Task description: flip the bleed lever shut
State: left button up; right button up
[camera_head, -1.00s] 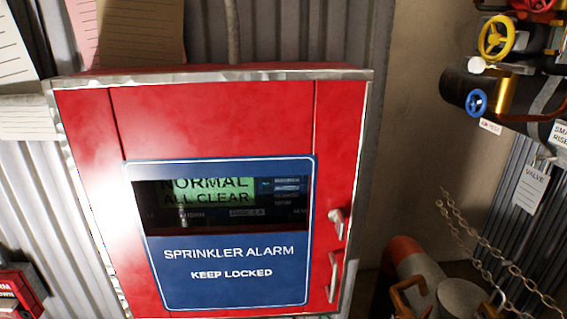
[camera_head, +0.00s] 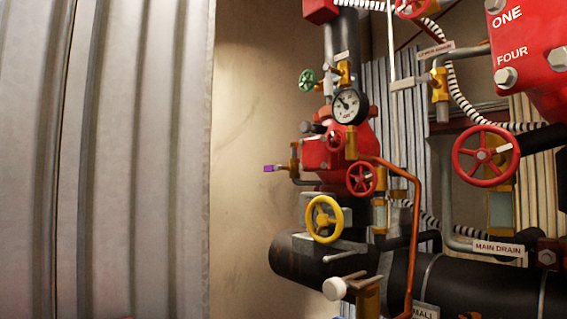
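No lever in the head view has a readable bleed label, so I cannot tell for sure which one is the bleed lever. A small purple-ended lever (camera_head: 270,168) sticks out to the left from a brass valve (camera_head: 294,160) beside the red valve body. A white round-ended handle (camera_head: 336,288) sits on a brass fitting at the lower middle, in front of the black pipe. Neither of my grippers shows in the view.
A yellow handwheel (camera_head: 324,219), a red handwheel (camera_head: 486,156), a pressure gauge (camera_head: 348,106) and a copper tube (camera_head: 416,220) crowd the pipework. A "MAIN DRAIN" tag (camera_head: 498,249) hangs at right. Corrugated metal (camera_head: 110,150) fills the left; bare wall (camera_head: 245,150) lies between.

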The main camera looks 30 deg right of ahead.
aim_at(328, 80)
jog(key=k+j+z, duration=0.1)
jog(key=z, duration=1.35)
jog(key=i, duration=0.1)
